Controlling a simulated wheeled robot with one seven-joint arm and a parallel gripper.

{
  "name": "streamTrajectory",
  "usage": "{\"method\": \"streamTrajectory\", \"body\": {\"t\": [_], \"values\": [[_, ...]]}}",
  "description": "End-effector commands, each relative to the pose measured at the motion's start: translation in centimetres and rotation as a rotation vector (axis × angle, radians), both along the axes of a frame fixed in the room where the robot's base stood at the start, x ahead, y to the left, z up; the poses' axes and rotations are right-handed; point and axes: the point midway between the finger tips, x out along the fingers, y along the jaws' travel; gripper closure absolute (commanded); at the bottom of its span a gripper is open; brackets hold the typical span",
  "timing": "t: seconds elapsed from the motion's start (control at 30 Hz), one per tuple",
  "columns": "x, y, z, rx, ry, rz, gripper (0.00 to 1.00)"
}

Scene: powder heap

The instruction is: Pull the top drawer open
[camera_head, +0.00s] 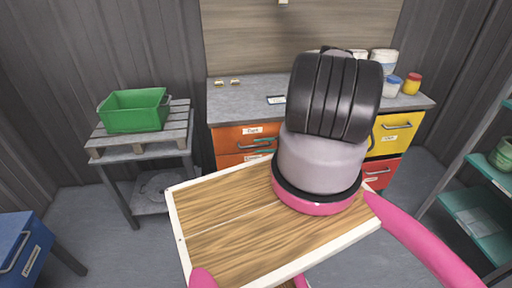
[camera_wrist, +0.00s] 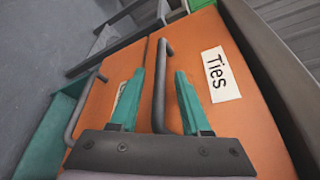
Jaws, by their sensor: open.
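The top drawer (camera_head: 229,133) is orange with a white label, at the upper left of the workbench front. In the wrist view the top drawer (camera_wrist: 213,35) carries a "Ties" label. Its dark bar handle (camera_wrist: 163,50) also shows in the head view (camera_head: 246,147). The drawer looks closed. My gripper (camera_wrist: 160,75) is open, with a teal finger on each side of the handle bar. Whether the fingers touch the bar, I cannot tell. In the head view my gripper (camera_head: 266,146) is partly hidden behind my arm.
A second orange drawer (camera_head: 228,160) with its own handle (camera_wrist: 85,105) lies below. Yellow (camera_head: 384,145) and red drawers (camera_head: 385,171) are at right. Jars (camera_head: 412,84) stand on the grey worktop (camera_head: 235,100). A green bin (camera_head: 134,112) sits at left. Teal shelves (camera_head: 475,213) stand at right.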

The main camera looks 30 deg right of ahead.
Motion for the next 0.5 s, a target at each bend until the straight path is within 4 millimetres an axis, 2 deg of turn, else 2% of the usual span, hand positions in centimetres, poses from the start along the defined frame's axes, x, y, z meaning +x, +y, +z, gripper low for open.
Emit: {"method": "streamTrajectory", "body": {"t": [0.2, 0.5], "values": [[1.2, 1.6, -0.4, 0.0, 0.0, -0.001, 0.53], [1.3, 1.8, -0.5, 0.0, 0.0, -0.001, 0.53]]}}
